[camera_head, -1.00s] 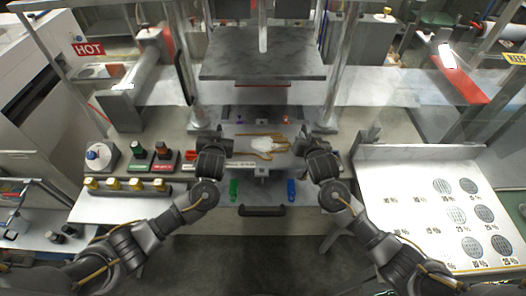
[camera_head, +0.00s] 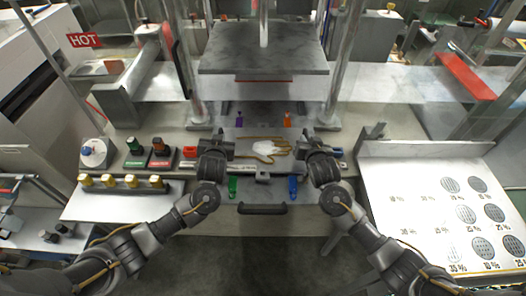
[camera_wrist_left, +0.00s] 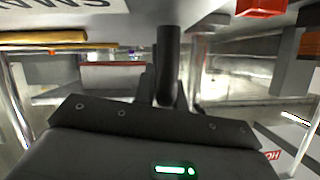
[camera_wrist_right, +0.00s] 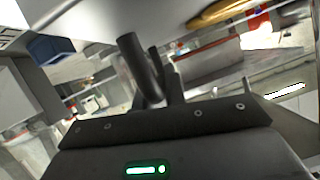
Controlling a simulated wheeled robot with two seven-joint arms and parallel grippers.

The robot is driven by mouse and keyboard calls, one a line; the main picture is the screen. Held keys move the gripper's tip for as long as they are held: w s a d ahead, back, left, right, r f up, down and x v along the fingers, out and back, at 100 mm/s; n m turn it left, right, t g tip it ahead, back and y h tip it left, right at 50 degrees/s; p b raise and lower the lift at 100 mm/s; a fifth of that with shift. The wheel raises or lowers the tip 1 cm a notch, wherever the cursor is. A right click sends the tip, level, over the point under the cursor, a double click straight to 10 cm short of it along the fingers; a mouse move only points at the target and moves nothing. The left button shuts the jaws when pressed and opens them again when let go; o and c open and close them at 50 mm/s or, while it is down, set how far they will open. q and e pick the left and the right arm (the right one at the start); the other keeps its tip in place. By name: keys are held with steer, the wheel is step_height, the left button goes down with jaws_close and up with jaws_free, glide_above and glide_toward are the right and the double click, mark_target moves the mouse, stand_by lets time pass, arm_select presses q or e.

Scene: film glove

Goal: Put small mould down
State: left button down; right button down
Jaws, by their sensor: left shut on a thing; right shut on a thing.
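The small mould (camera_head: 245,159) is a flat plate with a tan hand-shaped outline around a white glove shape. It is between my two grippers over the bed below the press. My left gripper (camera_head: 229,149) is shut on its left side and my right gripper (camera_head: 303,149) on its right side. The plate's underside or edge and tan rim (camera_wrist_left: 45,37) also show in the left wrist view, with part of dark lettering. In the right wrist view the tan rim (camera_wrist_right: 215,14) shows at the top. I cannot tell whether the plate touches the bed.
The press plate (camera_head: 262,48) hangs behind the mould. Purple (camera_head: 239,119) and orange (camera_head: 287,120) pegs stand behind it; green (camera_head: 233,187) and blue (camera_head: 292,187) ones stand in front. A panel with yellow knobs (camera_head: 120,181) is left, a white table (camera_head: 410,220) right.

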arm_select(q)
steer(key=shift+a+f+b, duration=0.15)
steer(key=shift+f+b, duration=0.35)
steer(key=shift+f, duration=0.1)
arm_select(e)
steer(key=shift+d+f, duration=0.15)
steer(key=shift+f, duration=0.45)
arm_select(q)
steer(key=c, duration=1.9)
jaws_free()
steer(key=shift+f, duration=0.3)
arm_select(e)
steer(key=c, duration=1.9)
jaws_free()
steer(key=shift+f, duration=0.3)
arm_select(q)
steer(key=o, duration=0.4)
steer(key=shift+r, duration=0.2)
arm_select(e)
steer(key=o, duration=0.4)
steer(key=shift+r, duration=0.2)
arm_select(q)
steer(key=shift+o, duration=0.2)
steer(key=shift+s, duration=0.1)
arm_select(e)
steer(key=shift+o, duration=0.2)
steer(key=shift+s, duration=0.1)
